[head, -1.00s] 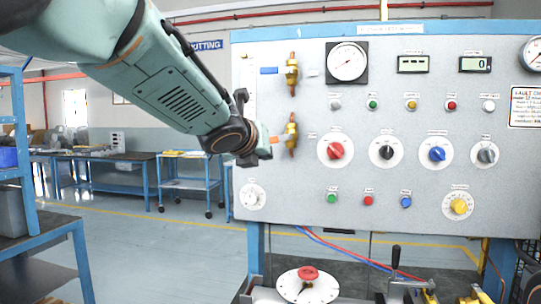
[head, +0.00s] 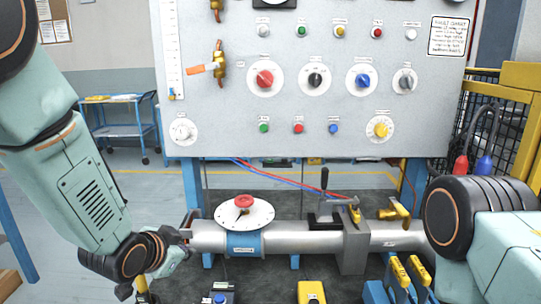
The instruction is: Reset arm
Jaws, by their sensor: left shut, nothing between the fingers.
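My left gripper (head: 182,245) is shut and empty at the lower left. It is beside the left end of a grey horizontal pipe (head: 290,238); I cannot tell whether it touches it. My left arm comes down from the upper left, in front of the floor. My right arm shows at the right edge, in front of the right end of the pipe, but its gripper is not in view. A white disc with a red knob (head: 244,203) sits on the pipe's blue collar. A clamp with a black handle (head: 325,181) stands at the middle of the pipe.
The grey control panel (head: 223,117) with coloured knobs and buttons stands behind the pipe. Yellow-topped tools (head: 399,272) and a yellow box (head: 311,292) are on the dark bench in front. A yellow mesh guard (head: 515,78) stands at the right. Open floor lies at the left.

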